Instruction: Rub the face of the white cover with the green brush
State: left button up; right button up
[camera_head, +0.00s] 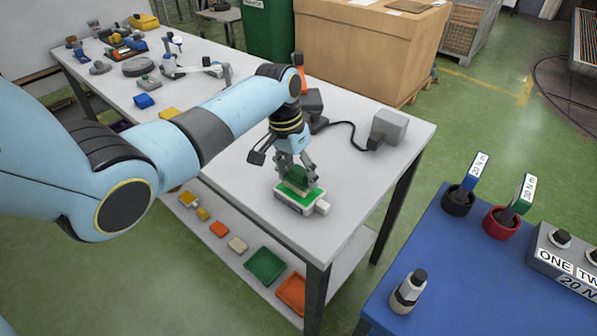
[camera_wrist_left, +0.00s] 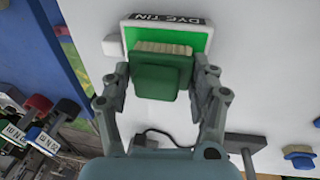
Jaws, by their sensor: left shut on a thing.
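My left gripper (camera_head: 298,176) is shut on the green brush (camera_head: 301,186), above the near end of the light grey table. In the left wrist view the fingers stand either side of the brush's green block (camera_wrist_left: 161,77), and its pale bristles (camera_wrist_left: 163,48) show at its far edge. Just beyond them is a white tin (camera_wrist_left: 209,40) with a bright green face, labelled "DYE TIN"; it also shows in the head view (camera_head: 318,207). The bristles overlap the green face; I cannot tell whether they touch it. I cannot make out a plain white cover. My right gripper is out of view.
A grey box (camera_head: 388,127) with a dark cable stands on the table behind the tin. A blue bench (camera_head: 440,270) with labelled tools is at the right. Several small parts and trays lie on the shelf below. The table's front edge is close to the tin.

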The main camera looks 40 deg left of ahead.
aim_at(301, 169)
pick_arm(q)
jog(key=shift+f, duration=0.45)
dwell(0.6)
jog(key=shift+f, duration=0.1)
dwell(1.4)
notch_tip(301, 169, up, 3)
jog(key=p, duration=0.3)
notch_tip(301, 169, up, 2)
jog(key=shift+r, duration=1.05)
